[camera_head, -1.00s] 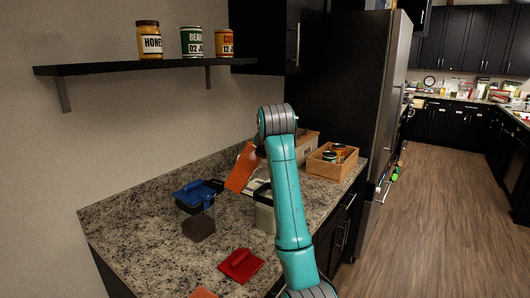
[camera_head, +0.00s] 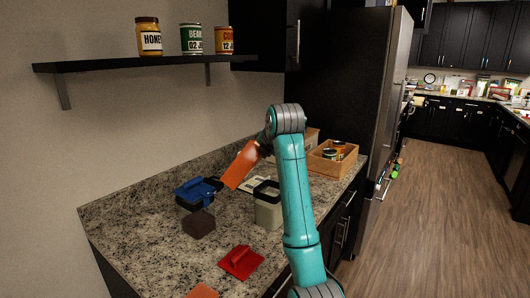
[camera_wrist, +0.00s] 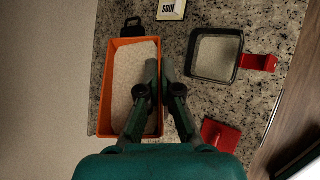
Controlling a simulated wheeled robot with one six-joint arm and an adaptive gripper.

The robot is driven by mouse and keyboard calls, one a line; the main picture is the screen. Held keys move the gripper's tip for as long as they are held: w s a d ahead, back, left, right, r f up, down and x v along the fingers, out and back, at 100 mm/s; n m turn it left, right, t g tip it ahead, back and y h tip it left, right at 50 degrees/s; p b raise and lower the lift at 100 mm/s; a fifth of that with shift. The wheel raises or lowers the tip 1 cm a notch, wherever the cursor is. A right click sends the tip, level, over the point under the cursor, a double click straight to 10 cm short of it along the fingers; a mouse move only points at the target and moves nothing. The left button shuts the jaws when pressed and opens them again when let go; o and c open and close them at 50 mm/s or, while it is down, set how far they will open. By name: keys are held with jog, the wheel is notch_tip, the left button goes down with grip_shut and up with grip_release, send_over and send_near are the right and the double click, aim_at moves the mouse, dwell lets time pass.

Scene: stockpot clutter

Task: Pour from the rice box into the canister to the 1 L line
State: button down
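The rice box (camera_head: 241,166) is an orange box held tilted above the counter; in the wrist view it is full of pale rice (camera_wrist: 130,80). My gripper (camera_wrist: 160,72) has its fingers closed on the box's right wall. The canister (camera_head: 268,213) is a pale, squarish container with a black rim, standing on the counter to the right of and below the box. In the wrist view the canister (camera_wrist: 194,56) sits to the right, apart from the box, with pale grain inside and a red part at its right side. No 1 L line is readable.
A red lid-like piece (camera_head: 241,262) lies near the counter front. A dark brown block (camera_head: 199,224) and a blue-topped container (camera_head: 196,190) stand at left. A wooden crate (camera_head: 323,168) with cans is at the back right. Jars stand on a wall shelf (camera_head: 120,66).

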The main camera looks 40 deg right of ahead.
jog(key=shift+f+m+t+y, duration=0.3)
jog(key=shift+f+m+y, duration=0.2)
jog(key=shift+f+y, duration=0.25)
dwell(1.5)
jog(key=shift+s+d+f+m+t+y, duration=0.1)
jog(key=shift+f+m+t+y, duration=0.3)
jog(key=shift+f+y, duration=0.4)
jog(key=shift+d+f+m+t+y, duration=0.1)
jog(key=shift+f+m+t+y, duration=0.1)
jog(key=shift+f+m+y, duration=0.6)
dwell(4.2)
